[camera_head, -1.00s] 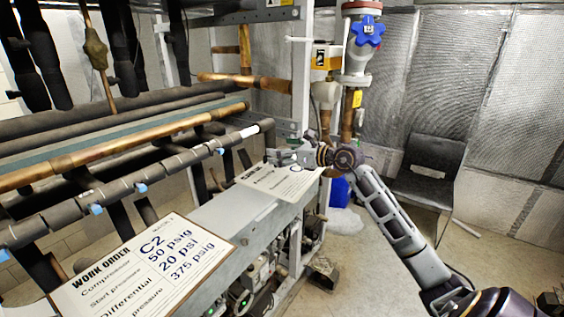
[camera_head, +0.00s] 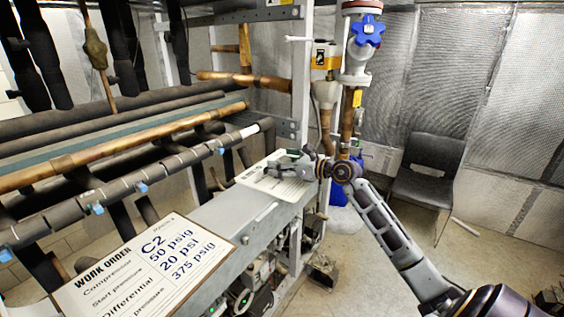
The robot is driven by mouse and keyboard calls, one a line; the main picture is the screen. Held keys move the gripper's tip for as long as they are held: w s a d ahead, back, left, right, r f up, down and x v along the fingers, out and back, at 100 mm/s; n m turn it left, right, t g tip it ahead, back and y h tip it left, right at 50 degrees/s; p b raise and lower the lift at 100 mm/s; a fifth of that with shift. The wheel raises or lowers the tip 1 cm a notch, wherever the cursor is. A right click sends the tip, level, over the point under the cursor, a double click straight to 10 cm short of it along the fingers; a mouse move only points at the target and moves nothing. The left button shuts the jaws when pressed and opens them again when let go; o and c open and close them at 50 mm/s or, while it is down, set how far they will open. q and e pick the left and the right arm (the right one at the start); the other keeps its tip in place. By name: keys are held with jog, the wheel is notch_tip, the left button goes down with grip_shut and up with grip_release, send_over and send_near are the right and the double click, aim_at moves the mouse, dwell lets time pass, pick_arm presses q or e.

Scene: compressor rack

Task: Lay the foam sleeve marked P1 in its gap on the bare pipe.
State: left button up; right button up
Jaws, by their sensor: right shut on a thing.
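My right gripper (camera_head: 270,170) is low over the grey ledge, above a white printed card (camera_head: 295,191). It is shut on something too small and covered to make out. No sleeve with a readable P1 mark shows. A bare copper pipe (camera_head: 120,147) runs along the rack at the left. In front of it, a dark foam-covered pipe (camera_head: 115,188) carries several blue tabs (camera_head: 141,187). A short white stretch (camera_head: 249,131) shows near its right end; I cannot tell whether it is a gap. My left gripper is not in view.
A work order board (camera_head: 150,265) leans at the front of the grey ledge (camera_head: 215,212). A blue-handled valve (camera_head: 367,32) and upright pipes stand behind my right gripper. A dark chair (camera_head: 430,170) stands at the right. The floor between is mostly clear.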

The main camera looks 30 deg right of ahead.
jog(key=shift+f, duration=0.2)
jog(key=o, duration=0.8)
jog(key=shift+c, duration=0.2)
jog(key=shift+s+r, duration=0.1)
jog(key=shift+r, duration=0.1)
jog(key=shift+b+v, duration=0.95)
jog(key=shift+v, duration=2)
jog(key=b+v, duration=0.1)
jog(key=v, duration=0.5)
